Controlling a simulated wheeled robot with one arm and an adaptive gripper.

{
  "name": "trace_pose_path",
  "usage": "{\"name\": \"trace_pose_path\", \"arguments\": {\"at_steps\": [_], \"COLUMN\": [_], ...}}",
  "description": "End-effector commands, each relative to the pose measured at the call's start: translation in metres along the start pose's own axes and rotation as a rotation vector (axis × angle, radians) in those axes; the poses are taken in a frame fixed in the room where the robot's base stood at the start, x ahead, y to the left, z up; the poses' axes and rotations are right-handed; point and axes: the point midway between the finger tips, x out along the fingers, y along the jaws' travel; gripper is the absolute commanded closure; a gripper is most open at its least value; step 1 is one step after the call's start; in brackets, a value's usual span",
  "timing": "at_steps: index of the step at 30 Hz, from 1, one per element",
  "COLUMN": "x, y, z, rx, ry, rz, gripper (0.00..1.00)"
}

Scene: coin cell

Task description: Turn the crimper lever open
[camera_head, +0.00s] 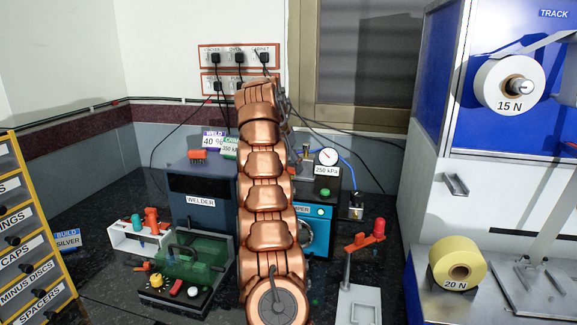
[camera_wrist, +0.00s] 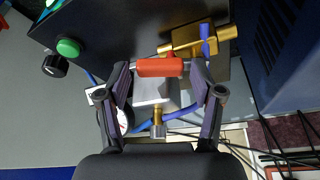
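In the wrist view, a red lever (camera_wrist: 159,67) is mounted by a brass valve (camera_wrist: 188,42) with blue tubing. My gripper (camera_wrist: 160,72) has its two dark fingers spread, one on each side of the lever. Small gaps seem to show at the lever's ends; contact is hard to judge. In the head view, the crimper (camera_head: 316,232) is a dark box with a teal front, partly hidden behind my copper arm. My gripper and this red lever are hidden there by the arm. A gauge (camera_head: 328,157) with a 250 kPa label stands on top.
The welder (camera_head: 200,198) stands left of my arm, with a green tray unit (camera_head: 205,250) in front. A white stand with a red handle (camera_head: 364,242) is at the right. A green button (camera_wrist: 68,46) and black knob (camera_wrist: 55,66) are near the left finger. Cables hang behind.

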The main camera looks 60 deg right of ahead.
Motion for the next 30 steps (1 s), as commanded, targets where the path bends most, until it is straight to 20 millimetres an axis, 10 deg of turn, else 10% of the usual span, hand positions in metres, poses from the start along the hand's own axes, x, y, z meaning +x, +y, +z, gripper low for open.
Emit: {"name": "trace_pose_path", "arguments": {"at_steps": [13, 30], "x": [-0.0001, 0.0011], "y": [-0.0001, 0.0015], "z": [0.0001, -0.0081], "rx": [0.000, -0.166], "ry": [0.000, 0.000], "rz": [0.000, -0.067], "gripper": [0.83, 0.83]}}
